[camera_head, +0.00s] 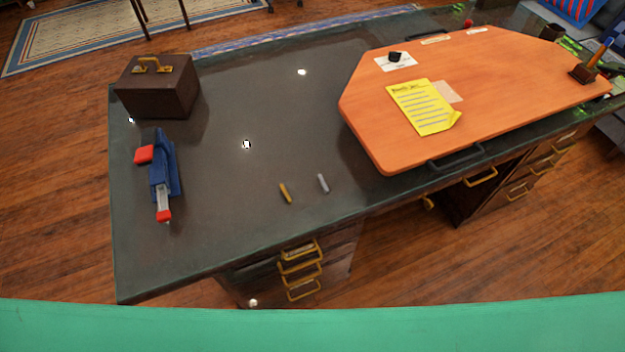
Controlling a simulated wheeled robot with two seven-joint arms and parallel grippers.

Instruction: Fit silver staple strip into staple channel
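The silver staple strip (323,183) is a small grey bar lying on the dark desktop, near its front edge and left of the orange board. A similar gold strip (285,193) lies just left of it, apart from it. A blue stapler (163,172) with red parts lies at the left of the desk. A pale metal piece with a red tip (163,205) extends from its near end; this looks like the staple channel, but its inside is too small to make out. Neither of my grippers is in view.
The dark desk (230,220) has bare room between stapler and strips. A brown box (157,86) with a gold handle stands behind the stapler. An orange board (390,150) carrying a yellow paper (420,105) covers the right side. Drawers with gold handles (300,268) are below the front edge.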

